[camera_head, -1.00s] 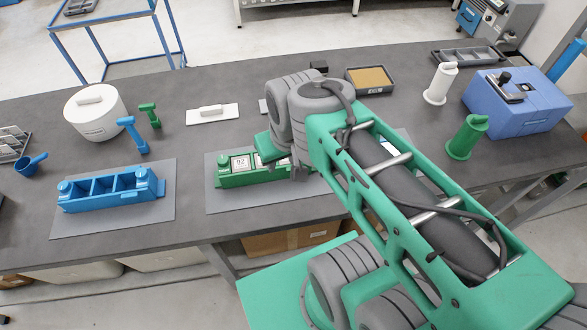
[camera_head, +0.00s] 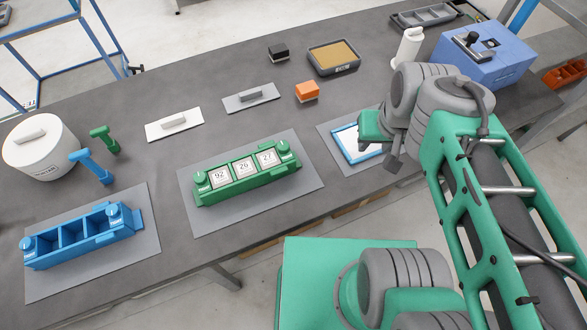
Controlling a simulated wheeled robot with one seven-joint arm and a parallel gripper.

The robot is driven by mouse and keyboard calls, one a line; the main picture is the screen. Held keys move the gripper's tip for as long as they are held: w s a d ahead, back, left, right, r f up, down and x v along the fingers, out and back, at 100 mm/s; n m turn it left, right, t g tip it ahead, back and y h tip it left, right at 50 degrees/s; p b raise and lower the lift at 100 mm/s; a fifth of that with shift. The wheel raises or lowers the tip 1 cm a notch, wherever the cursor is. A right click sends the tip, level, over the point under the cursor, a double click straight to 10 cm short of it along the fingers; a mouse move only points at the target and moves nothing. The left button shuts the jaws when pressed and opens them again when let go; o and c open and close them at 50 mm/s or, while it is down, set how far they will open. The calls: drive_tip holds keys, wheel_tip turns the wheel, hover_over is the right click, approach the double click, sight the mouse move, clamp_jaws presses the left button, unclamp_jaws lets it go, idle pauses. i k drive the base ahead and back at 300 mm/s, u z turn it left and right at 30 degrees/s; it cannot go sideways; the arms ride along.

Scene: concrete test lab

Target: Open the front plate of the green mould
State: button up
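The green mould (camera_head: 222,191) stands on a grey mat (camera_head: 305,181) in the middle of the bench. Three pale blocks marked 92, 26 and 27 sit in its compartments, and a round knob stands at each end. Its front plate (camera_head: 250,184) runs along the side towards me and looks shut against the body. My gripper (camera_head: 393,162) is right of the mould, clear of it, over a white-and-blue framed sheet. Only a small grey part shows below my wrist, so its fingers cannot be made out.
A blue mould (camera_head: 82,240) with empty compartments stands on a mat at left. A white pot (camera_head: 38,148), blue and green hand tools, trowels (camera_head: 175,124), an orange block (camera_head: 307,91) and a tray (camera_head: 333,58) lie behind. Bare bench separates the two mats.

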sight(219, 196)
drive_tip(key=k, duration=1.4)
drive_tip(key=u, duration=1.45)
drive_tip(key=i, duration=0.5)
